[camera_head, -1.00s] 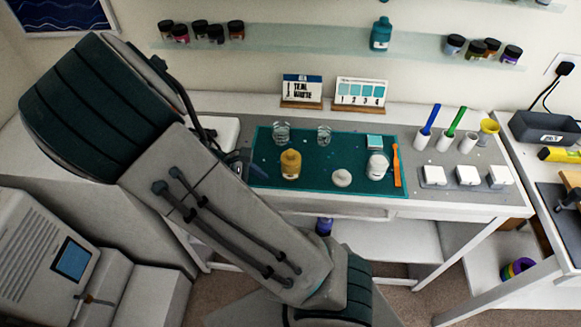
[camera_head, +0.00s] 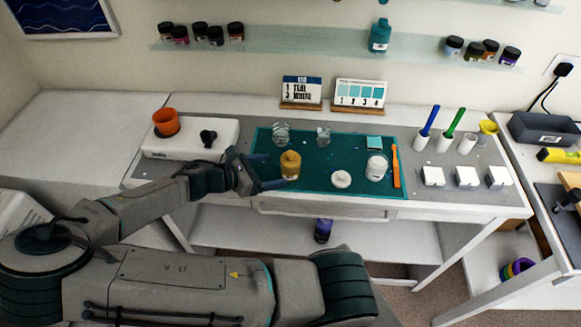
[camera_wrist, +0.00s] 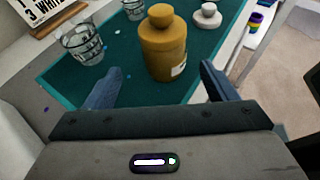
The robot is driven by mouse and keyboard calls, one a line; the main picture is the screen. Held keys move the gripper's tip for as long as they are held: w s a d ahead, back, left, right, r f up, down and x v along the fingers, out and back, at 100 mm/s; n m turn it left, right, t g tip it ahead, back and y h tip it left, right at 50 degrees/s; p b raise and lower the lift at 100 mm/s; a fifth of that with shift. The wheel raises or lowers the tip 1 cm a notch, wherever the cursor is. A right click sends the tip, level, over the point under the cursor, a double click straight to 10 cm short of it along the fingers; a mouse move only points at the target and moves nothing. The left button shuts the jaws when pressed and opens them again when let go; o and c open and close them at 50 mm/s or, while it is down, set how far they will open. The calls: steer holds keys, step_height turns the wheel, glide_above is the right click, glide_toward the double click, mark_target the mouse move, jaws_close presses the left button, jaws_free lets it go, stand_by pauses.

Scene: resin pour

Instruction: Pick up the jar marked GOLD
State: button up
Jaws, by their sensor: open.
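The gold-yellow jar (camera_head: 290,165) stands upright on the teal mat (camera_head: 329,180) on the table. It also shows in the wrist view (camera_wrist: 165,45), with a small white label low on its right side that is too small to read. My gripper (camera_head: 262,172) is just left of the jar, low over the mat's left edge. In the wrist view my gripper's two fingers are spread apart, with the jar beyond and between them. Nothing is between the fingers themselves, and they do not appear to touch the jar.
Two clear cups (camera_head: 281,133) (camera_head: 323,137) stand behind the jar. An orange cup (camera_head: 166,122) sits on a white device (camera_head: 185,142) at left.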

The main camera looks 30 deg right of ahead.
mark_target(281, 169)
steer(key=shift+x, duration=0.9)
steer(key=x, duration=0.1)
steer(key=p+x, duration=0.1)
steer(key=x, duration=0.2)
steer(key=shift+s+d+r+p, duration=0.15)
steer(key=shift+s+d+p, duration=0.15)
steer(key=shift+d+f, duration=0.25)
steer(key=shift+d, duration=0.15)
steer(key=c, duration=1.3)
